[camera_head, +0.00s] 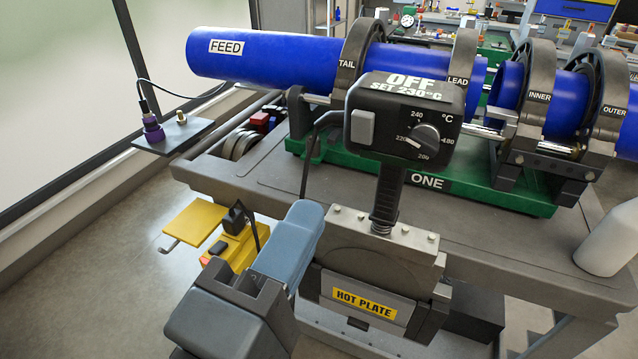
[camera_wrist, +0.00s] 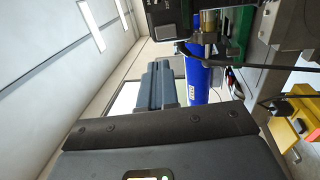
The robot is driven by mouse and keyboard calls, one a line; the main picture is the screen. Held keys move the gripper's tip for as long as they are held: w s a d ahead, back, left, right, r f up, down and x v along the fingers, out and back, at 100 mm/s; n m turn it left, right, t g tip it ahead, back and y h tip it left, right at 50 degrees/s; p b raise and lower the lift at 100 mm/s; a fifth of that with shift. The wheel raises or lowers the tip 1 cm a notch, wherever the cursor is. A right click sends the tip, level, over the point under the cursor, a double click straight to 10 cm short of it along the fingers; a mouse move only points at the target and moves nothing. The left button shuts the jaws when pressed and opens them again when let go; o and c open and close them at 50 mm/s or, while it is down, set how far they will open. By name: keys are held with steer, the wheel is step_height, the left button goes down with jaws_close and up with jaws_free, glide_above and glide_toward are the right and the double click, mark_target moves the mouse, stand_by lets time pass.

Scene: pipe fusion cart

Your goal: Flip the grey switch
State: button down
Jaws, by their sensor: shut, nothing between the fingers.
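The grey switch (camera_head: 362,127) is a light grey rocker on the left of the black control box (camera_head: 402,158). The box's top reads "OFF, SET 230°C", and a round dial (camera_head: 427,137) sits right of the switch. The box stands on a stem above the hot plate (camera_head: 364,298) at the cart's front. My gripper (camera_head: 306,212) is shut and empty, below and left of the switch, with a visible gap between them in the picture. In the wrist view its blue-grey fingers (camera_wrist: 162,70) are together.
The cart (camera_head: 250,180) carries blue pipes (camera_head: 275,57) in dark clamps behind the box. A black cable (camera_head: 307,160) hangs left of the box. A yellow unit (camera_head: 236,252) is left of my gripper, and a white bottle (camera_head: 610,240) stands at right.

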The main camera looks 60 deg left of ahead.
mark_target(361, 121)
steer(key=p+x, duration=0.2)
steer(key=x, duration=1.1)
steer(key=shift+d+p, duration=0.1)
steer(key=shift+p, duration=0.3)
